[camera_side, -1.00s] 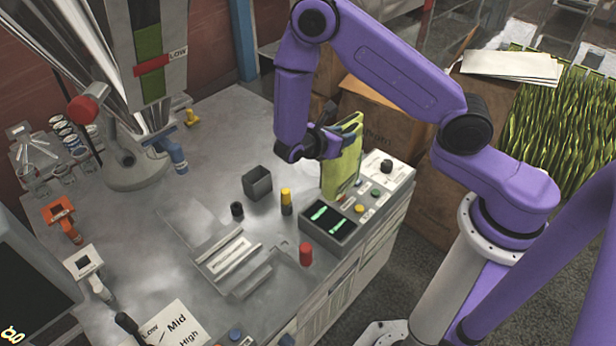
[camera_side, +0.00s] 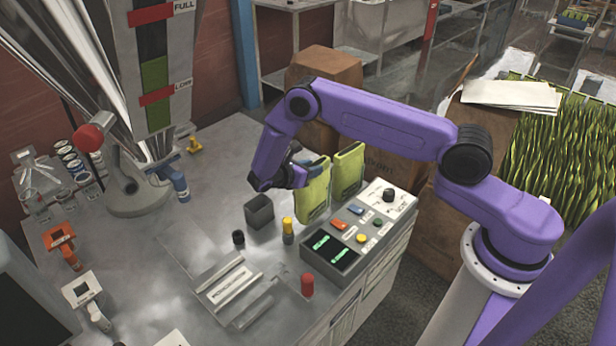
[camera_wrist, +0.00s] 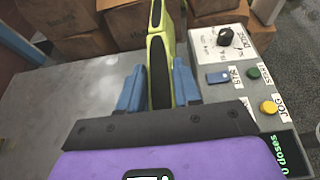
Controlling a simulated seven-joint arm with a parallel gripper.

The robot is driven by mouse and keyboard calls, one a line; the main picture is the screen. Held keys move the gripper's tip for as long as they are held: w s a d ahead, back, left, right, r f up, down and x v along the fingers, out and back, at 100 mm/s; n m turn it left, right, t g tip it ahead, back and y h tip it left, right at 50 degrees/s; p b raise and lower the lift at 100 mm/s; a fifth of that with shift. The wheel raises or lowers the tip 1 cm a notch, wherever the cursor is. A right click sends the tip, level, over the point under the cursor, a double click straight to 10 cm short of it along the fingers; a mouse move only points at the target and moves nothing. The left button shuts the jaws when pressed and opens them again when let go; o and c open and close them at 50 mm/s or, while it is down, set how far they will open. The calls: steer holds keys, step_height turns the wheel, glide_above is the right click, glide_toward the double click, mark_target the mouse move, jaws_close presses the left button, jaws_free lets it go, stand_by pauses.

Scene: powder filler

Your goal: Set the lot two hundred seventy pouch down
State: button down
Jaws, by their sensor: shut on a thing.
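A yellow-green pouch (camera_side: 315,192) is held upright in my gripper (camera_side: 303,177), low at the right of the grey worktop, beside the control panel. In the wrist view the blue fingers of my gripper (camera_wrist: 158,86) press both sides of this pouch (camera_wrist: 159,72), which has a dark panel on its top. A second yellow-green pouch (camera_side: 348,170) stands upright behind it; it also shows in the wrist view (camera_wrist: 157,15), just beyond the held one. No lot number is readable on either pouch. I cannot tell whether the held pouch's bottom touches the worktop.
The control panel (camera_side: 365,232) with buttons, a knob and lit displays lies right of the held pouch. A grey square cup (camera_side: 259,211), a yellow-topped post (camera_side: 288,230) and a red cylinder (camera_side: 307,285) stand nearby. Bare worktop (camera_wrist: 75,95) lies left of my gripper.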

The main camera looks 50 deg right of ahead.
steer(key=shift+w+f, duration=0.3)
steer(key=shift+f, duration=0.1)
steer(key=shift+w+f, duration=0.15)
steer(key=shift+f, duration=1.4)
steer(key=c, duration=0.8)
jaws_free()
steer(key=shift+f, duration=0.1)
steer(key=v, duration=1.7)
steer(key=shift+a, duration=0.2)
